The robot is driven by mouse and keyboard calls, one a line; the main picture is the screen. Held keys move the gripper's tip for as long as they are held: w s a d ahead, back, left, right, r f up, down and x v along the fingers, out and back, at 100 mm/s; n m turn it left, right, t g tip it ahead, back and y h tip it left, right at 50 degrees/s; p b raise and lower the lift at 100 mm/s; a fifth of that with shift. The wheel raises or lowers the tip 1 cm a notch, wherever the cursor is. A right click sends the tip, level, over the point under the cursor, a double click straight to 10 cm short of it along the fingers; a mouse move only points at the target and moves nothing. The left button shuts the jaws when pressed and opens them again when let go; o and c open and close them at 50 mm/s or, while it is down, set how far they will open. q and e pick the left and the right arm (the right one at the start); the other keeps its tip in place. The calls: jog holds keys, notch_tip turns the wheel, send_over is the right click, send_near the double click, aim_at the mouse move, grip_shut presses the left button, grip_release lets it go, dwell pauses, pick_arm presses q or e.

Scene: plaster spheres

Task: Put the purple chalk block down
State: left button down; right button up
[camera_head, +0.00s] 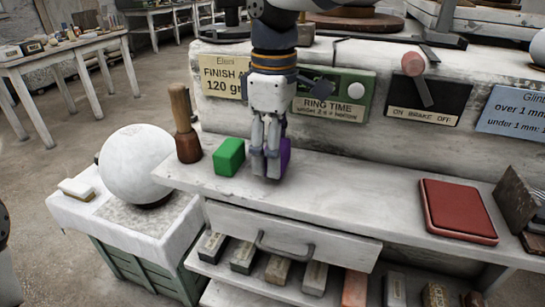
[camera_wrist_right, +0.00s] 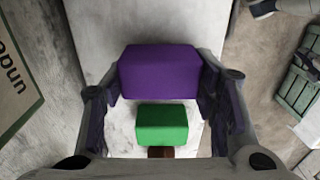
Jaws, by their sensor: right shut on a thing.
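The purple chalk block (camera_head: 285,156) shows as a sliver behind my right gripper (camera_head: 266,172) in the head view. In the right wrist view the purple block (camera_wrist_right: 160,72) spans the space between the two fingers of the gripper (camera_wrist_right: 164,100), which is shut on it. The gripper points down over the pale shelf (camera_head: 345,184). I cannot tell whether the block touches the shelf. A green block (camera_head: 229,156) stands on the shelf just left of the gripper; it also shows in the wrist view (camera_wrist_right: 162,124). My left gripper is out of view.
A wooden mallet (camera_head: 184,130) stands left of the green block. A white sphere (camera_head: 137,165) sits on a cloth-covered crate at left. A red pad (camera_head: 457,210) lies on the shelf at right. The shelf between gripper and pad is clear. Signs line the back.

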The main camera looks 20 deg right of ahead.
jog(key=shift+s+f, duration=0.15)
jog(key=shift+f, duration=0.7)
jog(key=shift+c, duration=0.6)
jog(key=o, duration=1.4)
jog(key=shift+f, duration=0.1)
jog(key=shift+f, duration=0.2)
jog(key=r, duration=0.8)
jog(key=d+r, duration=0.1)
jog(key=r, duration=0.3)
jog(key=shift+w+r+b, duration=0.2)
jog(key=shift+b, duration=0.2)
